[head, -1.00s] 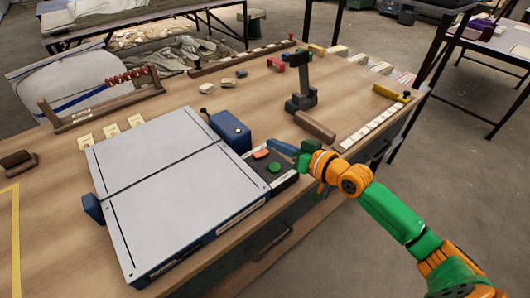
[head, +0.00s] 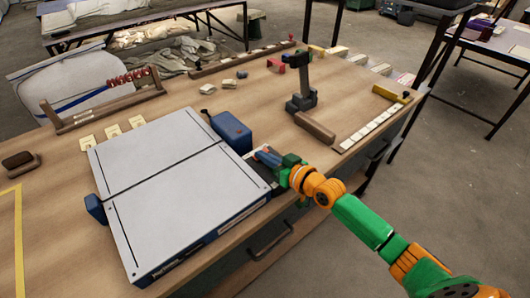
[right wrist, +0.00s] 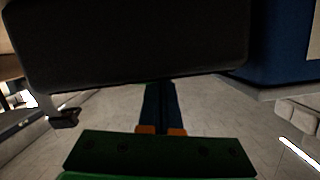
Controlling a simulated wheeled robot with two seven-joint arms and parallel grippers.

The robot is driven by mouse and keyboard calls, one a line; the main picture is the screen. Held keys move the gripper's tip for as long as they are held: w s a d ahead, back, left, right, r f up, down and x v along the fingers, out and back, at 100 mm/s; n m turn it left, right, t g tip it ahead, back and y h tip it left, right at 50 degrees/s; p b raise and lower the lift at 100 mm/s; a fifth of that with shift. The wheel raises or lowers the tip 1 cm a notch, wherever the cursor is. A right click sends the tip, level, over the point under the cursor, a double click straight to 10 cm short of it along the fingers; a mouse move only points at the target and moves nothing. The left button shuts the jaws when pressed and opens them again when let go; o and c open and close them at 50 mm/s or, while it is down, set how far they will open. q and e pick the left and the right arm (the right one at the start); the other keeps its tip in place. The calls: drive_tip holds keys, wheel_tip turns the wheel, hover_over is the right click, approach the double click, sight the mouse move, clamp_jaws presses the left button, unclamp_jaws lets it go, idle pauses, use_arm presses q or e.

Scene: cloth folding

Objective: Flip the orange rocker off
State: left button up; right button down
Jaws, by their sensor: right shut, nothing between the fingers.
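The dark control box (head: 259,170) sits at the right side of the large grey-topped machine (head: 185,195). My right gripper (head: 262,155) is shut and empty, with its blue fingers over the box. The fingers and hand cover the orange rocker and the green button, so I cannot see the rocker's position or whether the fingers touch it. In the right wrist view, the closed blue fingers (right wrist: 160,92) reach up to a large dark block that fills the top. No rocker shows there. My left gripper is not in view.
A blue housing (head: 231,131) stands just behind the control box. A dark post on a base (head: 301,102) and a wooden bar (head: 315,128) stand to the right. An abacus-like rack (head: 105,105) is at the back left. The table's front edge lies below my right arm.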

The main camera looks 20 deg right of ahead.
drive_tip(key=shift+a, duration=0.1)
wheel_tip(320, 180, up, 6)
drive_tip(key=p, duration=0.5)
drive_tip(key=shift+w+f+p, duration=0.15)
drive_tip(key=shift+f+p, duration=0.05)
drive_tip(key=shift+p, duration=0.15)
drive_tip(key=s, duration=0.1)
drive_tip(key=s+d+f, duration=0.1)
drive_tip(key=shift+s+b, duration=0.35)
drive_tip(key=shift+b, duration=0.05)
drive_tip(key=v, duration=0.7)
drive_tip(key=shift+s+a, duration=0.2)
drive_tip(key=shift+s, duration=0.1)
